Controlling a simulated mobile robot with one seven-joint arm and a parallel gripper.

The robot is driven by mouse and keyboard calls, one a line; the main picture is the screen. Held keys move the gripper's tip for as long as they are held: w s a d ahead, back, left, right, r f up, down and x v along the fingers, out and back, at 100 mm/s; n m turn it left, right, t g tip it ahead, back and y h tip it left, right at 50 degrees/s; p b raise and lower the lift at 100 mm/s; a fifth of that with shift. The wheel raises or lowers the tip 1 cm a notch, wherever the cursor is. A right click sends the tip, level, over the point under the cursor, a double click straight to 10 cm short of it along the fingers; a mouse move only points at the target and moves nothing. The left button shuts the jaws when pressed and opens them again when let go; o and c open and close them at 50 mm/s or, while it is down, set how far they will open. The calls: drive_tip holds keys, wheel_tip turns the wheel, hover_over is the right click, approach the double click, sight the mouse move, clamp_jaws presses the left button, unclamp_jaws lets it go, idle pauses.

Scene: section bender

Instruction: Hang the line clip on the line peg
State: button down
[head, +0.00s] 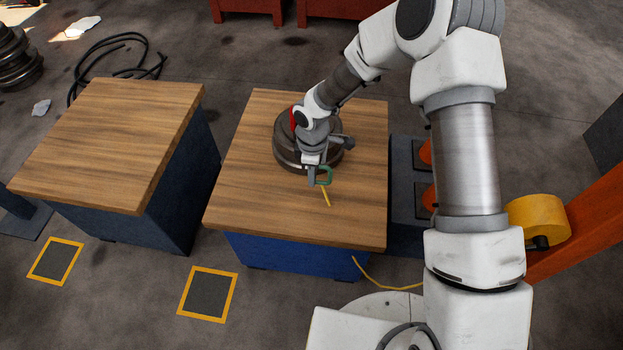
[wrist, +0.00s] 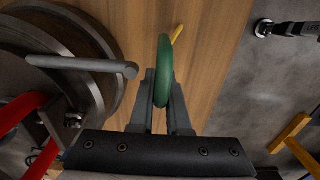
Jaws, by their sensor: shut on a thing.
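The line clip, a green loop (head: 325,176), is held between the fingers of my gripper (head: 317,173). In the wrist view the green clip (wrist: 165,65) stands upright between the two fingertips (wrist: 163,90), and a yellow line (wrist: 178,34) leads away from it. In the head view the yellow line (head: 326,196) hangs below the clip over the wooden table top. A grey rod with a thickened end (wrist: 85,64), which looks like the line peg, lies left of the clip and apart from it. My wrist hides much of that spot in the head view.
A round dark metal stack (head: 290,157) stands on the wooden table (head: 240,190), with a red part (wrist: 22,108) by it. A second wooden table (head: 110,140) stands left. The yellow line (head: 375,279) also shows by the floor. The table's front is clear.

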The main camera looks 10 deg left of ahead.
drive_tip(key=shift+w+f, duration=0.15)
drive_tip(key=shift+w, duration=1.15)
drive_tip(key=shift+w+f+b, duration=0.35)
drive_tip(key=shift+w+f, duration=0.2)
drive_tip(key=shift+w, duration=0.2)
drive_tip(key=shift+a, duration=0.1)
drive_tip(key=c, duration=0.8)
unclamp_jaws()
drive_tip(key=shift+r, duration=0.1)
